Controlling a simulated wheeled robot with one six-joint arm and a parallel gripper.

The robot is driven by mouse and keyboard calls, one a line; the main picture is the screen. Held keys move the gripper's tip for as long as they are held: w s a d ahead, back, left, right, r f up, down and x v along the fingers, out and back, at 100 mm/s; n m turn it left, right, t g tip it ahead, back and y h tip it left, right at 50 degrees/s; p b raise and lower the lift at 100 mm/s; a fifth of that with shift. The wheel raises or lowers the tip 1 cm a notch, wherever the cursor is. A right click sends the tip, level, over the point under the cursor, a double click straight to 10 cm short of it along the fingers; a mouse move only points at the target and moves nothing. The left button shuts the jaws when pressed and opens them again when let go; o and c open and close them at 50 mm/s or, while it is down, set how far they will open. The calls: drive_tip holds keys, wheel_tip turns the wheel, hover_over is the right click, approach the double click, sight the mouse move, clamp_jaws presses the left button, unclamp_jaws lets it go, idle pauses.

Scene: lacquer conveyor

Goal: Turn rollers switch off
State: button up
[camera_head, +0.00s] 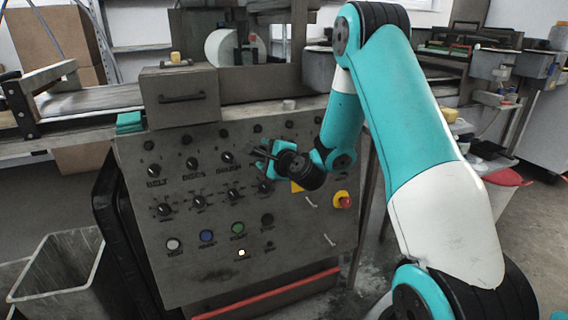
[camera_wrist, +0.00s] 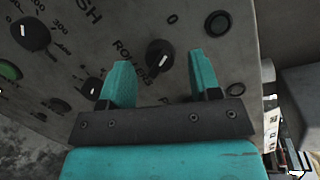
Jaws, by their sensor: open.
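The rollers switch (camera_wrist: 160,57) is a black rotary knob with a white mark, beside the printed word ROLLERS on the grey panel in the wrist view. The white mark is on the knob's lower part, and a printed 0 sits above the knob. My gripper (camera_wrist: 161,80) is open, its two teal fingers pointing at the panel, one on each side of the knob in the picture. I cannot tell whether they touch it. In the head view my gripper (camera_head: 262,154) is at the panel, right of the BRUSH knob (camera_head: 227,157), and hides the rollers switch.
The control panel (camera_head: 205,270) carries several other knobs and coloured buttons close by. A red emergency button (camera_head: 343,200) on yellow is at its right. A grey box (camera_head: 180,97) with a handle stands above. A grey bin (camera_head: 62,270) is at lower left.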

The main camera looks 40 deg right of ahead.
drive_tip(key=s+a+r+b, duration=0.1)
drive_tip(key=s+r+b, duration=0.1)
drive_tip(key=s+b, duration=1.4)
drive_tip(key=shift+r+b, duration=0.3)
drive_tip(key=shift+b, duration=0.45)
drive_tip(key=shift+a, duration=0.15)
